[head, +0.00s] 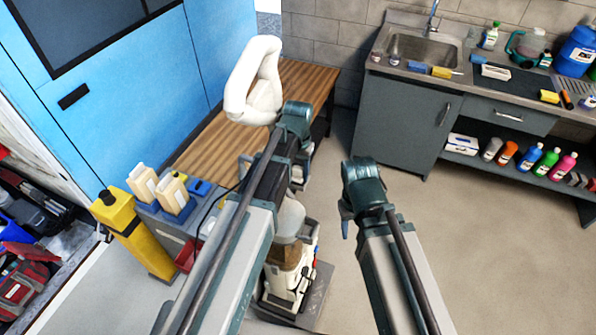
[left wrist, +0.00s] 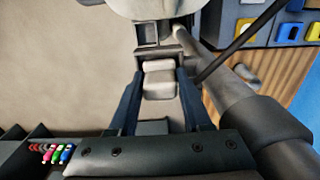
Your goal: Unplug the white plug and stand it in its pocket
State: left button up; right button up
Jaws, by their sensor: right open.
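The white plug (left wrist: 158,80) is a small cream-white block between the two dark fingers of my left gripper (left wrist: 159,76) in the left wrist view. The fingers appear to close on its sides. A grey square fitting (left wrist: 147,34) is just beyond the plug; whether the plug still sits in it cannot be told. In the head view my left gripper (head: 299,178) is above a white and brown machine (head: 288,275), and my arm hides the plug. My right gripper (head: 346,222) is open and empty over bare floor. I cannot make out which pocket is the plug's.
A grey caddy (head: 155,217) with cream bottles and blue and yellow items stands left of my left arm, beside a yellow canister (head: 135,232). A wooden bench (head: 222,147) and a large white loop (head: 255,82) lie behind. A dark cable runs near the gripper. Floor at right is clear.

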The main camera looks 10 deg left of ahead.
pick_arm(q)
jog(key=o, duration=0.5)
jog(key=shift+s, duration=0.25)
jog(key=shift+w+r+p, duration=0.1)
jog(key=shift+r+p, duration=0.15)
jog(key=shift+p, duration=0.25)
notch_tip(320, 180, up, 13)
jog(key=p, duration=1.3)
jog(key=shift+w+r, duration=0.1)
jog(key=shift+r, duration=0.1)
notch_tip(320, 180, up, 5)
jog(key=p, duration=0.5)
jog(key=shift+f, duration=0.15)
